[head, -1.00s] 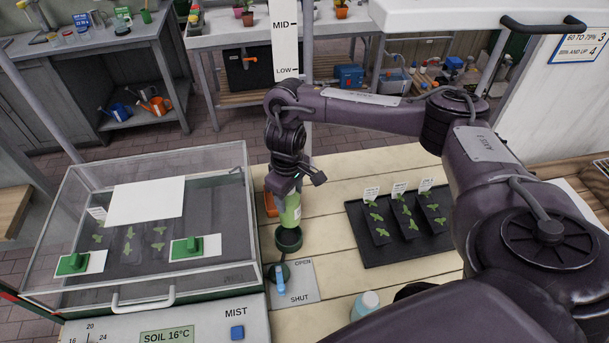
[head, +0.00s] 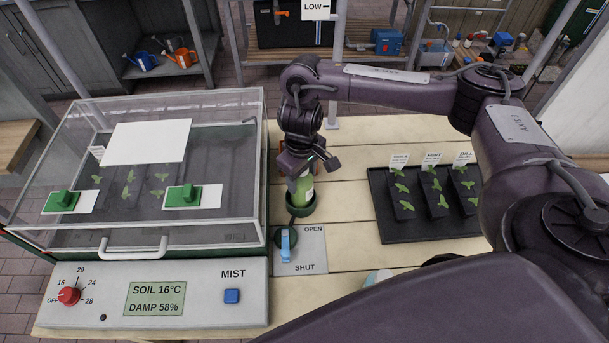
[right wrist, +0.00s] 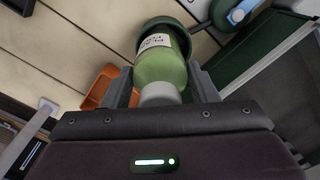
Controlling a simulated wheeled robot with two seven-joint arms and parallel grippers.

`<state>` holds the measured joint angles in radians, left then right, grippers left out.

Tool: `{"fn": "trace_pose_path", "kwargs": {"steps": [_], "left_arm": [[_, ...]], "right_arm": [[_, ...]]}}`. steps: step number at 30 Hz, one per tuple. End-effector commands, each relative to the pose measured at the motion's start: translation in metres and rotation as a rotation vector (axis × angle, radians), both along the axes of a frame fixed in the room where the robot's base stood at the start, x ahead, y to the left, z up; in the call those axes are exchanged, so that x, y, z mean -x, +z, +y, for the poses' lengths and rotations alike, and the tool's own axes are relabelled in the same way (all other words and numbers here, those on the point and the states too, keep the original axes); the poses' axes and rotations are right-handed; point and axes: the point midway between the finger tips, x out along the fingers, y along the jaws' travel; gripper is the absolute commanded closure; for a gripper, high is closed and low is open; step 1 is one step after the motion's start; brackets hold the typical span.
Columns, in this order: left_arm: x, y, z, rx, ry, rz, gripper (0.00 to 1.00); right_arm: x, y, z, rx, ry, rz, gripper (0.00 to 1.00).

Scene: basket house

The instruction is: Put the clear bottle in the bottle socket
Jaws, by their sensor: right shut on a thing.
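My right gripper (head: 305,172) is shut on a green bottle (head: 301,190) with a white label. In the right wrist view, the bottle (right wrist: 160,65) has a pale cap, and my right gripper's fingers (right wrist: 163,88) are on either side of it. Its lower end sits within the rim of a dark green round socket (head: 303,210); the socket also shows in the wrist view (right wrist: 163,22). How deep it sits is hidden. A pale, clear-looking bottle (head: 378,277) near the front edge is mostly hidden behind my right arm. My left gripper is out of view.
A plate with a blue lever (head: 286,243) marked OPEN and SHUT is in front of the socket. A clear-walled propagator (head: 245,236) stands left, with a control panel (head: 200,315). A black seedling tray (head: 385,222) lies right. An orange tray (right wrist: 105,88) is beside the socket.

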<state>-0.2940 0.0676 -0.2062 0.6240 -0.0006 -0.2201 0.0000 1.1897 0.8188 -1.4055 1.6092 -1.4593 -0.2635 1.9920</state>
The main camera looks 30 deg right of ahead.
Motion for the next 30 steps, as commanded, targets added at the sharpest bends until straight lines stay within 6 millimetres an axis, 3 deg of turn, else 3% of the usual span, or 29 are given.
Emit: {"fn": "trace_pose_path", "kwargs": {"steps": [7,8,12,23,30], "left_arm": [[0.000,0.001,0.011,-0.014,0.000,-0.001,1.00],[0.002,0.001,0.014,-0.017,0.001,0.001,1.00],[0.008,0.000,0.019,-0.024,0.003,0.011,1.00],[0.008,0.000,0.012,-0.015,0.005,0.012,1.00],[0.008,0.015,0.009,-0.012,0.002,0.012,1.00]], "right_arm": [[0.001,-0.004,0.000,0.000,0.000,0.002,0.95],[0.001,-0.004,0.000,0.001,0.000,0.003,0.44],[0.001,-0.004,0.000,0.001,0.000,0.003,0.26],[0.000,0.001,-0.001,0.001,0.001,0.000,0.25],[-0.002,0.042,-0.001,0.002,0.004,-0.006,0.25]]}}
